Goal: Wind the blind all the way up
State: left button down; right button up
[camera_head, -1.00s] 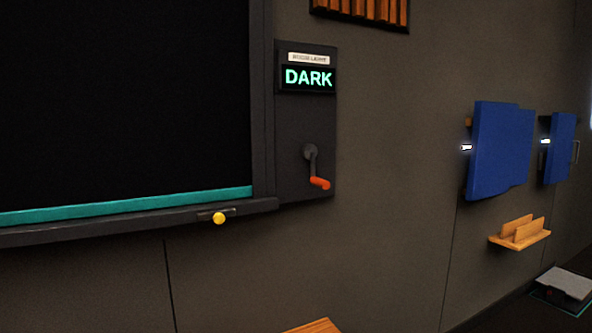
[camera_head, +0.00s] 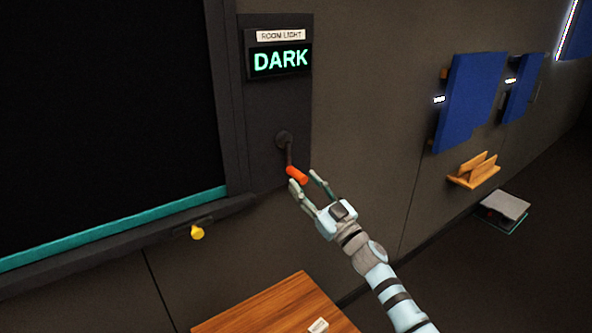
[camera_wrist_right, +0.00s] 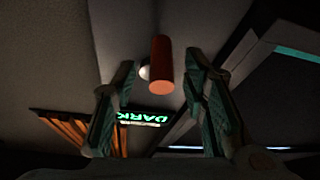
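The black blind (camera_head: 105,110) fills the left of the head view, with a teal bar (camera_head: 120,227) along its lower edge just above the dark sill. On the dark panel to its right a crank hangs down with an orange handle (camera_head: 297,175). The sign (camera_head: 280,60) above it reads DARK. My right gripper (camera_head: 308,180) is open at the handle. In the right wrist view the orange handle (camera_wrist_right: 161,65) sits between and beyond the spread fingers (camera_wrist_right: 160,85); contact cannot be told. My left gripper is not in view.
A yellow knob (camera_head: 197,232) sticks out below the blind. A wooden table (camera_head: 270,305) with a small white label stands below the crank. Blue panels (camera_head: 468,100) and a wooden wall holder (camera_head: 474,172) are at the right. The wall between crank and panels is clear.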

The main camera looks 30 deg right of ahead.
aim_at(297, 176)
jog(key=x, duration=0.3)
jog(key=shift+w+f, duration=0.15)
jog(key=shift+w, duration=0.05)
jog(key=shift+w+a+r, duration=0.2)
jog(key=shift+w+r, duration=0.05)
grip_shut()
